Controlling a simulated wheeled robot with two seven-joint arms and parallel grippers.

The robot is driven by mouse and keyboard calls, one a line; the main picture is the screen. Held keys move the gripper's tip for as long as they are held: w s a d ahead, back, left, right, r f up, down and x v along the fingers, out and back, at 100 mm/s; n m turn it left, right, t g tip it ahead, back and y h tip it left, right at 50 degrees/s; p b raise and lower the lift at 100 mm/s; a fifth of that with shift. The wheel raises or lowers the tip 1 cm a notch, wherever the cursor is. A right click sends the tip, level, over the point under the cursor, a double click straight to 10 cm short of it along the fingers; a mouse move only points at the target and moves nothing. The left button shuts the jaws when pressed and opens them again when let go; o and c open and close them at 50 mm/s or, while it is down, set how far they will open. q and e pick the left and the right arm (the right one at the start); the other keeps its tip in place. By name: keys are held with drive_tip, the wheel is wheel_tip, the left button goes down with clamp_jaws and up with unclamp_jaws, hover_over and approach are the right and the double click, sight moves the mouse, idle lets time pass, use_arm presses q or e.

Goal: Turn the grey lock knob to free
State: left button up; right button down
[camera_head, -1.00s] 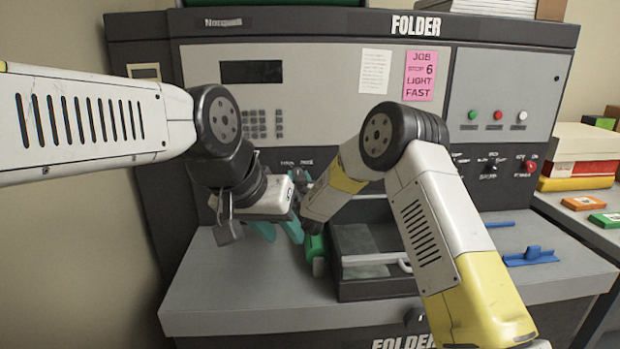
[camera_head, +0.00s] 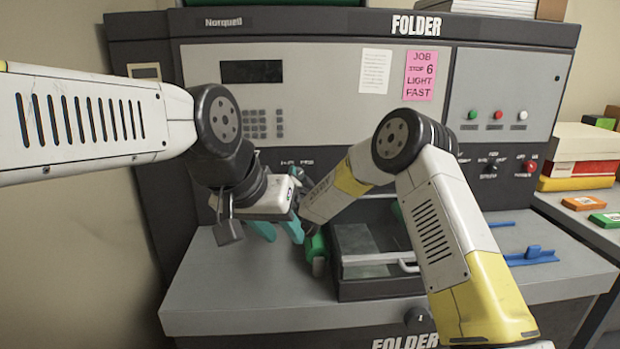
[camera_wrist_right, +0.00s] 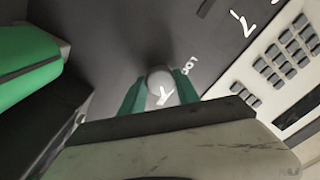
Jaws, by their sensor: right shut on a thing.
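In the right wrist view, the grey lock knob (camera_wrist_right: 160,82) sits on a dark panel with white lettering beside it, partly cut off. A white mark shows on its face. My right gripper (camera_wrist_right: 161,96) has its two teal fingers on either side of the knob, shut on it. In the head view the knob and my right fingers are mostly hidden behind the left wrist. My left gripper (camera_head: 277,231) hangs over the left part of the folder's grey table (camera_head: 235,285), its teal fingers spread and nothing visible between them.
A green roller-like part (camera_head: 315,250) and a dark tray (camera_head: 375,289) with a pale bar lie just right of my left gripper. A blue guide (camera_head: 533,256) lies on the table's right side. The keypad (camera_wrist_right: 290,55) is near the knob. My two wrists are close together.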

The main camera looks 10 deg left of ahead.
idle(0.3)
drive_tip(key=c, duration=0.9)
unclamp_jaws()
drive_tip(key=v, duration=0.8)
